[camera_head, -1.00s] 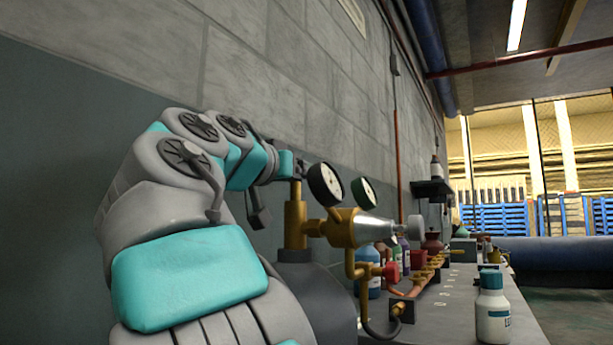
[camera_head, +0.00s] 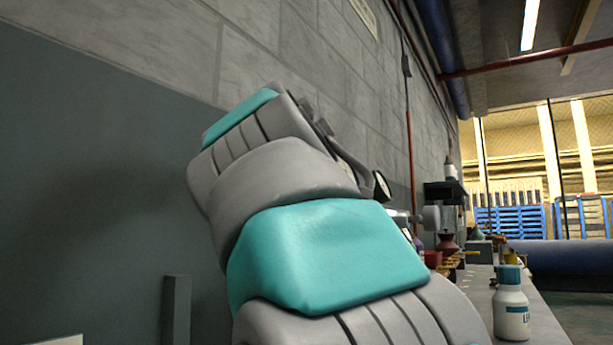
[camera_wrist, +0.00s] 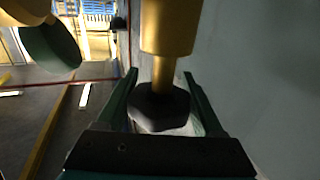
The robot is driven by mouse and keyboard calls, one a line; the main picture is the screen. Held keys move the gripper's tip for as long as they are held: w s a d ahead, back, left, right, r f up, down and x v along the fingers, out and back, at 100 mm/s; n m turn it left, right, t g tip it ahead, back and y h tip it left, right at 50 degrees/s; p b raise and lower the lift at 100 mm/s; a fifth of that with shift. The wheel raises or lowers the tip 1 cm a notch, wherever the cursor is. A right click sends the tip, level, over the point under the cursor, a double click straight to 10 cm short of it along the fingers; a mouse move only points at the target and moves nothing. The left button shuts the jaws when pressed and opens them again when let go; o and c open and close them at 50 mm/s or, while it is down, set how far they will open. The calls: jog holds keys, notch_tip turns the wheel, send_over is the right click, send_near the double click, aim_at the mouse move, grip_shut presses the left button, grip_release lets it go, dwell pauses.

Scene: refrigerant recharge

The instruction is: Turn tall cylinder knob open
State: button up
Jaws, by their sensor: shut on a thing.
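In the wrist view my gripper (camera_wrist: 163,92) has its two green fingers on either side of a dark, faceted knob (camera_wrist: 160,108). The gripper is shut on this knob. The knob sits on the end of a brass valve stem (camera_wrist: 165,30) that runs to the top edge of the view. In the head view my own arm hides the gripper, the knob and the cylinder. A small part of a gauge (camera_head: 382,186) shows just past the arm.
A white bottle with a teal cap (camera_head: 511,308) stands on the workbench (camera_head: 545,330) at the lower right. A dark shelf (camera_head: 444,193) is on the wall behind. In the wrist view a round gauge (camera_wrist: 50,48) is close to the left of the valve.

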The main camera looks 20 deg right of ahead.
jog(key=shift+s, duration=0.1)
jog(key=shift+r, duration=0.1)
jog(key=o, duration=1)
jog(key=shift+d, duration=0.1)
jog(key=o, duration=0.4)
jog(key=shift+d, duration=0.15)
